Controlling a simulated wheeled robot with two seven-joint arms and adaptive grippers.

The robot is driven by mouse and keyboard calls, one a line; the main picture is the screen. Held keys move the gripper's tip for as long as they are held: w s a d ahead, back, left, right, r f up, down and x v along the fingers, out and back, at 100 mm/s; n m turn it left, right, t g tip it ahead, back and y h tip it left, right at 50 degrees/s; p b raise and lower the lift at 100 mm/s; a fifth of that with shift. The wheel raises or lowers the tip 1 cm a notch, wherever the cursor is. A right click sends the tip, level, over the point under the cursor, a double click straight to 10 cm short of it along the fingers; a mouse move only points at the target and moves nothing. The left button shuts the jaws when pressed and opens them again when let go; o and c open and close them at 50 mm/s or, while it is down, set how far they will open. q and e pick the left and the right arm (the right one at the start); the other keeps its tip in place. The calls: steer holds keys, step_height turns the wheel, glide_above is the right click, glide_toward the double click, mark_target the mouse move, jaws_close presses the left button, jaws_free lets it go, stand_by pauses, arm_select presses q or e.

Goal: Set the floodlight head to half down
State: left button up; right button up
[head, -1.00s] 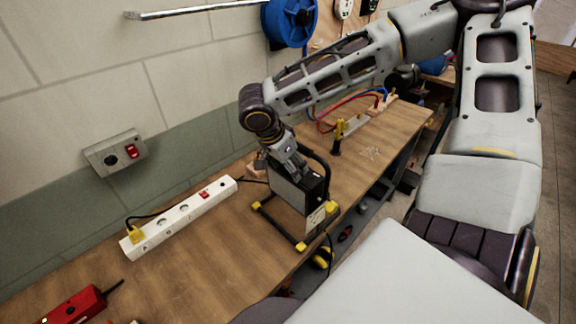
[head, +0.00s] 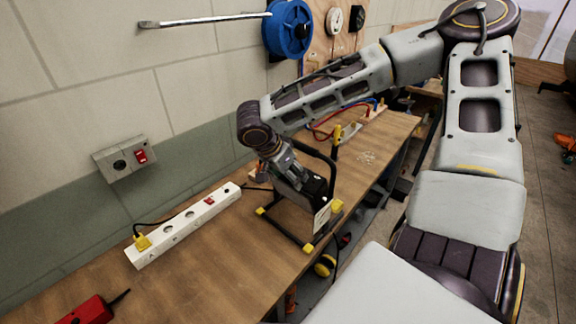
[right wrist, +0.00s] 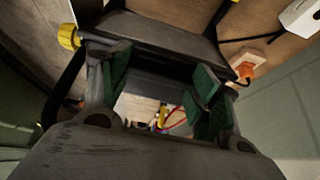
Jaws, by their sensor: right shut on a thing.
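The floodlight stands on the wooden bench on a black stand (head: 285,225) with yellow feet. Its dark head (head: 313,188) is tilted within the stand's black bracket; the lit face is not seen. My right gripper (head: 287,178) reaches down to the head from the wall side and is shut on it. In the right wrist view, the green-padded fingers of my right gripper (right wrist: 162,82) stand at the dark floodlight head (right wrist: 155,38). The exact contact is partly hidden. My left gripper is not in view.
A white power strip (head: 185,228) with a yellow plug lies left of the floodlight on the bench (head: 215,265). A red device (head: 88,312) lies at the near left. Red and blue cables (head: 325,132) lie farther back. A wall socket (head: 125,158) is at left.

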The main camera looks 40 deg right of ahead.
steer(key=shift+a+f, duration=0.2)
steer(key=shift+f, duration=0.05)
steer(key=o, duration=1.5)
steer(key=shift+d, duration=0.1)
steer(key=shift+c, duration=0.2)
steer(key=shift+r, duration=0.1)
steer(key=shift+r, duration=0.1)
steer(key=v, duration=1.2)
